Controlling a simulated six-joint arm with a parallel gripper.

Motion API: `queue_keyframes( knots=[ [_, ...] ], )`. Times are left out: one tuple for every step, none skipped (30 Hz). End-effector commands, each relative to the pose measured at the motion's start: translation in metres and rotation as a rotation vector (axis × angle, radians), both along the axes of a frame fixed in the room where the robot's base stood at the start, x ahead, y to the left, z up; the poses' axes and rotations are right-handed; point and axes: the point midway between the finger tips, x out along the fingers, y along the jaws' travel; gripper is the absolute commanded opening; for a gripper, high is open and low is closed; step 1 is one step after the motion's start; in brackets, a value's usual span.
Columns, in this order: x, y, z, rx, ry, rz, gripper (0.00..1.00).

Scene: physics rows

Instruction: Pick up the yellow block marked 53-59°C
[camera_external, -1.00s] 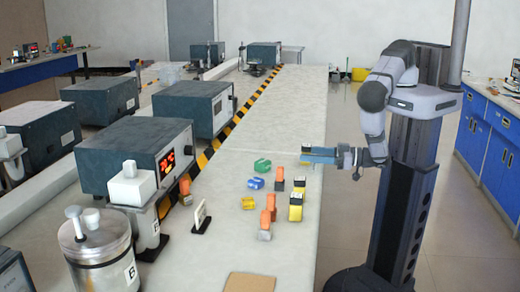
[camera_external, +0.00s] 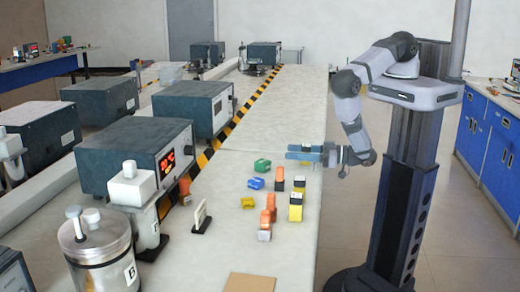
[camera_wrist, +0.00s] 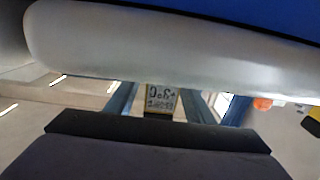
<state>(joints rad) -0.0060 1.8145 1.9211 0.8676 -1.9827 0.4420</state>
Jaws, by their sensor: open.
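My gripper (camera_external: 298,152) is open, with blue fingers, above the right edge of the bench and behind the group of small blocks. In the wrist view a pale yellowish block (camera_wrist: 161,98) with dark inverted lettering shows between the two fingers. Only part of the lettering can be read, including a "C"; its range cannot be confirmed. A yellow block (camera_external: 248,203) lies farther left. Their markings are too small to read.
Orange blocks (camera_external: 271,202), a green block (camera_external: 262,165) and a blue block (camera_external: 256,184) stand close together on the bench. The bench behind my gripper is clear.

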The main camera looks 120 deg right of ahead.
Motion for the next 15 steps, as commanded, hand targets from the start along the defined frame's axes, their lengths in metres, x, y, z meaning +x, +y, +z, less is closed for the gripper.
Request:
queue_keyframes(
  knots=[
    [0.0006,-0.0015,0.0005,-0.001,0.000,-0.002,0.48],
    [0.0010,-0.0019,0.0004,-0.001,0.000,-0.001,0.48],
    [0.0014,-0.0020,0.0002,-0.001,0.000,-0.001,0.48],
    [0.0016,-0.0020,0.0000,-0.001,0.001,0.000,0.48],
    [0.0017,-0.0020,-0.0001,-0.001,0.001,0.000,0.48],
    [0.0017,-0.0019,-0.0002,-0.001,0.001,0.000,0.48],
    [0.0017,-0.0019,-0.0002,-0.001,0.001,0.000,0.48],
    [0.0017,-0.0019,-0.0002,-0.001,0.001,0.000,0.48],
    [0.0017,-0.0019,-0.0002,-0.001,0.001,0.000,0.48],
    [0.0016,-0.0018,-0.0002,-0.001,0.001,0.000,0.46],
    [0.0016,-0.0018,-0.0002,-0.001,0.001,0.000,0.39],
    [0.0016,-0.0018,-0.0002,-0.001,0.001,0.000,0.29],
    [0.0016,-0.0018,-0.0002,-0.001,0.001,0.000,0.22],
    [0.0016,-0.0018,-0.0002,-0.001,0.001,0.000,0.15],
    [0.0016,-0.0018,-0.0002,-0.001,0.001,0.000,0.05]
  ],
)
